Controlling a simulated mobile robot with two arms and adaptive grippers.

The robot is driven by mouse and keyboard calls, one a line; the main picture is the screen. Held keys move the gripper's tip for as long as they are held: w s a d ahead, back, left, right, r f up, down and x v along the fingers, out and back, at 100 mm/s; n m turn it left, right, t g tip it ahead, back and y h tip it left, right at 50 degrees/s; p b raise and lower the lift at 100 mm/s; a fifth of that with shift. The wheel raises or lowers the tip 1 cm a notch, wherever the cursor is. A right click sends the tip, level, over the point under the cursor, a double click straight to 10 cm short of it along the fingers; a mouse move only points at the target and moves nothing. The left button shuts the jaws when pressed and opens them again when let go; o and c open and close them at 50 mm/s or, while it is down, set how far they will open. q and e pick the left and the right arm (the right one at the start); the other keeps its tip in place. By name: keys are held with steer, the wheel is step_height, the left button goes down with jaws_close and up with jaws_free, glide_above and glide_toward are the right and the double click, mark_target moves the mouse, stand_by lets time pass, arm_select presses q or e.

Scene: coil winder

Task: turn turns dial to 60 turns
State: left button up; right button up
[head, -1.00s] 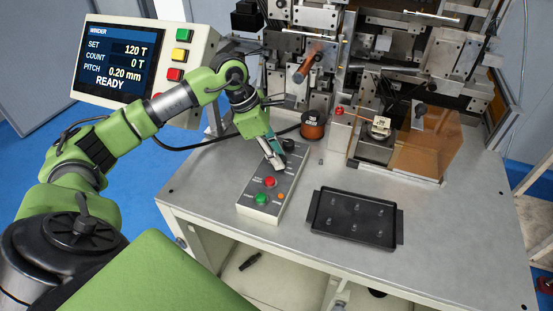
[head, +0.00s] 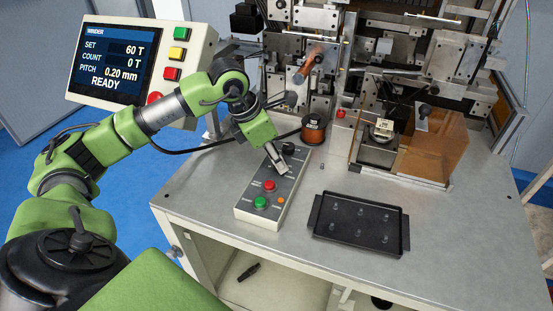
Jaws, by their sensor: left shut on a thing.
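The grey control box (head: 259,192) lies on the table with a red button (head: 269,185), a green button (head: 260,202) and a small orange lamp or button (head: 281,200). My left gripper (head: 281,168) reaches down onto its upper part and is shut on the turns dial, which its fingers mostly hide. A second black knob (head: 289,148) shows just beyond the fingers. The winder display (head: 113,62) reads SET 60 T, COUNT 0 T, PITCH 0.20 mm, READY. My right gripper is not in view.
A black tray (head: 318,228) with several small pegs lies right of the box. A copper wire spool (head: 313,127) stands behind it. The winding machine (head: 445,80) fills the back. The table's front right (head: 460,230) is clear.

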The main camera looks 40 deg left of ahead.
arm_select(q)
steer(key=shift+r, duration=0.1)
steer(key=o, duration=1.1)
steer(key=shift+o, duration=0.2)
steer(key=v, duration=1.2)
steer(key=shift+a, duration=0.1)
